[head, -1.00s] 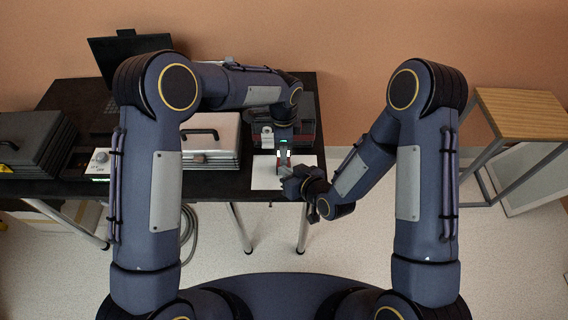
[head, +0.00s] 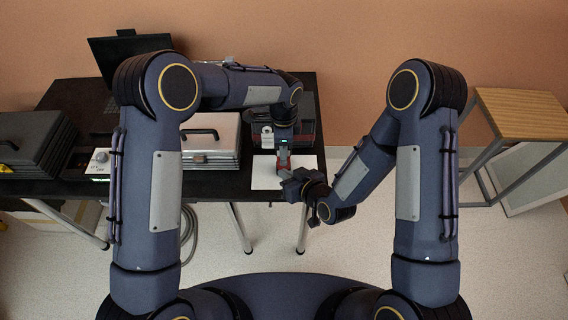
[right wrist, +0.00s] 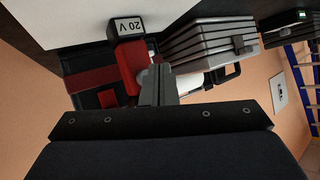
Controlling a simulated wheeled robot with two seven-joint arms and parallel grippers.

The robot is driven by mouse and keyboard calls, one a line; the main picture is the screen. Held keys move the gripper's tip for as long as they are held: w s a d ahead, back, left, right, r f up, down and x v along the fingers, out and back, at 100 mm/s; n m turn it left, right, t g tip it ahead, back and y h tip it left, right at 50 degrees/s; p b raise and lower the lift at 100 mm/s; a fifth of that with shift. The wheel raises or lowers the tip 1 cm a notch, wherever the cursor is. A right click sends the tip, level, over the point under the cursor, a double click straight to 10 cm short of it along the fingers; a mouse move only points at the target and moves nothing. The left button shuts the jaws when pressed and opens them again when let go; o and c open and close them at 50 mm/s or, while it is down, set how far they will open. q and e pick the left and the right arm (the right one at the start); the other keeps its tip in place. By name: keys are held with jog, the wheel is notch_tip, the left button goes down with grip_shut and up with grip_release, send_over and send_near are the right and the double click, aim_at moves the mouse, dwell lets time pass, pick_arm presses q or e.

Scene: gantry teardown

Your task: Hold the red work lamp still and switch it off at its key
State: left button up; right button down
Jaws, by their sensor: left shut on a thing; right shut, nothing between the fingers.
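The red work lamp (head: 283,160) is at the white sheet near the table's front edge, mostly covered by my grippers in the head view. In the right wrist view its red body (right wrist: 128,58) shows with a dark block marked "20 V". My left gripper (head: 284,148) comes from above and is shut on the lamp. My right gripper (head: 283,179) is shut and empty, just in front of the lamp. In the right wrist view its grey fingertips (right wrist: 157,74) overlap the lamp's edge; I cannot tell whether they touch. I cannot make out the key.
The white sheet (head: 264,180) lies on the black table (head: 215,187). A silver case (head: 215,150) stands left of the lamp, and a dark case (head: 30,145) is at the far left. A wooden-topped stand (head: 520,112) is at right, with open floor before it.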

jog(key=shift+s, duration=0.2)
jog(key=shift+s, duration=3)
pick_arm(q)
jog(key=o, duration=1.2)
jog(key=shift+r, duration=0.1)
